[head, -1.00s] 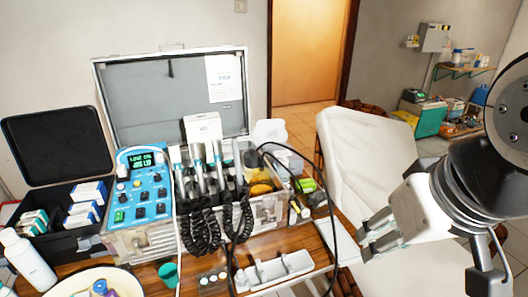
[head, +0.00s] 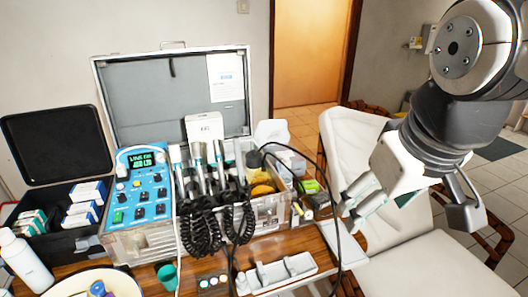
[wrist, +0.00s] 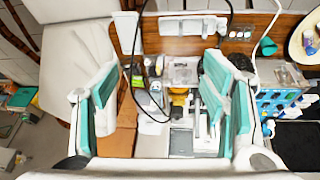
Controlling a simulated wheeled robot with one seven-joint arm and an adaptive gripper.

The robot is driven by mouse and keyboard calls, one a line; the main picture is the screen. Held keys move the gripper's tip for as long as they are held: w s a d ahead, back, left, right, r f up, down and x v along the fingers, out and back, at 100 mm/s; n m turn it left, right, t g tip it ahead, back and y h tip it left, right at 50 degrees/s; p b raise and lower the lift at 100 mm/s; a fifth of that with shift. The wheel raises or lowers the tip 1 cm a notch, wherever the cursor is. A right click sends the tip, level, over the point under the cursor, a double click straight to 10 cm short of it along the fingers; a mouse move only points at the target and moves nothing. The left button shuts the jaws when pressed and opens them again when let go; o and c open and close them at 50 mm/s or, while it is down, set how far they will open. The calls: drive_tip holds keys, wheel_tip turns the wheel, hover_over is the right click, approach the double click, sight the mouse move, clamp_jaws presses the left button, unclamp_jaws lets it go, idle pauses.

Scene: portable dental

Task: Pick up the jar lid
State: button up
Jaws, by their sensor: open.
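I cannot single out the jar lid with certainty. Small round white pieces (head: 212,281) lie near the front of the wooden table, between a teal cup and a white tray, and they also show in the wrist view (wrist: 240,34). They are too small to tell whether one is the lid. My gripper (head: 352,212) is open and empty, in the air to the right of the table by the white chair. In the wrist view my gripper (wrist: 165,100) has its two teal-padded fingers wide apart, with nothing between them.
A white tray (head: 280,273) and a teal cup (head: 167,275) stand at the table's front. A pale bowl (head: 70,288) holds small items. The dental case (head: 130,246) with coiled black hoses fills the back. A white chair (head: 350,140) stands right; cables hang over the table.

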drive_tip(key=w+f+n+g+b, duration=0.1)
drive_tip(key=w+f+n+b, duration=0.1)
drive_tip(key=w, duration=0.6)
drive_tip(key=w+f+n+b, duration=0.2)
drive_tip(key=w, duration=0.5)
drive_tip(key=n+g+y+b, duration=0.1)
drive_tip(key=n+y+b, duration=0.4)
drive_tip(key=n+b, duration=0.35)
hover_over(295, 200)
drive_tip(key=d, duration=0.1)
drive_tip(key=f, duration=3.1)
drive_tip(key=shift+s+d+f, duration=0.15)
drive_tip(key=shift+s+f, duration=0.05)
drive_tip(key=x, duration=0.5)
drive_tip(key=shift+s+d+f, duration=0.2)
drive_tip(key=shift+d+f, duration=0.05)
drive_tip(key=shift+d, duration=0.1)
drive_tip(key=c, duration=0.8)
